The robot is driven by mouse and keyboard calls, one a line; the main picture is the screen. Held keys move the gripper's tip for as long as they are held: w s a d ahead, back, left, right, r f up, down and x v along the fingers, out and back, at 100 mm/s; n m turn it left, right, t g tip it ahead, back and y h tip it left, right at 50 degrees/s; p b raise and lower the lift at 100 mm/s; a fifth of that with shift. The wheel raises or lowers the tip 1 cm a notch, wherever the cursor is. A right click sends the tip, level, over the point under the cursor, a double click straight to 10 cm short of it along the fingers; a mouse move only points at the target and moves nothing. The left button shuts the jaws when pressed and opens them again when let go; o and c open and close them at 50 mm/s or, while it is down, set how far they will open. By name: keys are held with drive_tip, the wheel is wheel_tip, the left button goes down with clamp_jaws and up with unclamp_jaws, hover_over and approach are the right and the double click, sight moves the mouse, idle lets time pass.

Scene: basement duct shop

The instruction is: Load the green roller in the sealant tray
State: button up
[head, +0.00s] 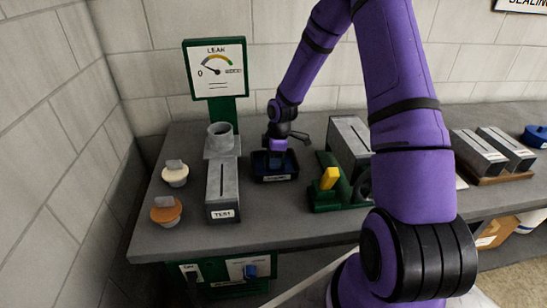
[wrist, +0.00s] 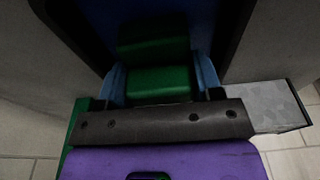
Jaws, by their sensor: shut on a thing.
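The sealant tray (head: 275,179) is a small black tray with a label on its front, on the bench in the head view. My gripper (head: 277,153) points down into it. In the wrist view my gripper (wrist: 160,84) has its bluish fingers shut on the green roller (wrist: 155,36), one on each side of its green body. The roller's far part lies over the dark blue inside of the tray, within the black rim. Whether the roller touches the sealant cannot be told. In the head view the roller is hidden by my gripper and the tray.
Left of the tray stand a grey duct piece marked TEST (head: 222,190) and a green leak gauge (head: 215,70). Close on the right is a green fixture (head: 325,197) with a yellow block and grey duct (head: 349,140).

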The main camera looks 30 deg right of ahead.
idle(0.3)
drive_tip(key=shift+r, duration=3.45)
